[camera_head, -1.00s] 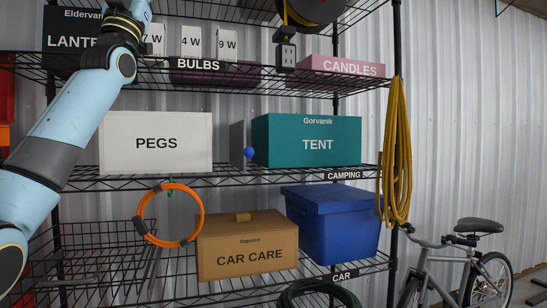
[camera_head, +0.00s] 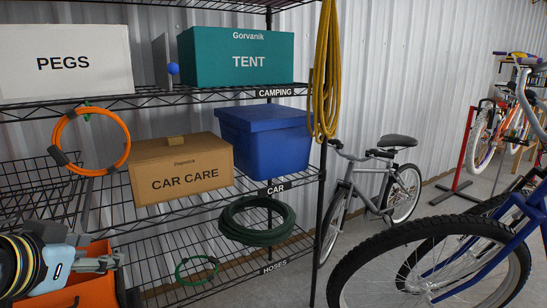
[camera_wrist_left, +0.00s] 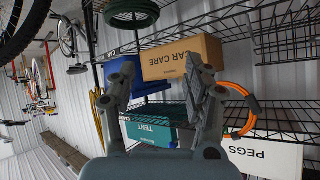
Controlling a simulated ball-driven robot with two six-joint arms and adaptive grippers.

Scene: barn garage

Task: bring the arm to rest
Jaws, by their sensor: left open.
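My left arm's wrist shows at the lower left of the head view. Its gripper (camera_head: 98,264) points right, low in front of the shelving. In the left wrist view, the two fingers of this gripper (camera_wrist_left: 163,85) stand wide apart with nothing held between them. The shelves and boxes lie beyond the fingers there, and that picture is turned upside down. My right arm and gripper are not in view.
An orange box (camera_head: 76,292) is close by the left gripper. The wire rack holds the CAR CARE box (camera_head: 180,170), blue bin (camera_head: 263,143), TENT box (camera_head: 238,60) and green hose (camera_head: 258,222). A blue bike (camera_head: 430,255) stands at the right. Concrete floor shows between rack and bikes.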

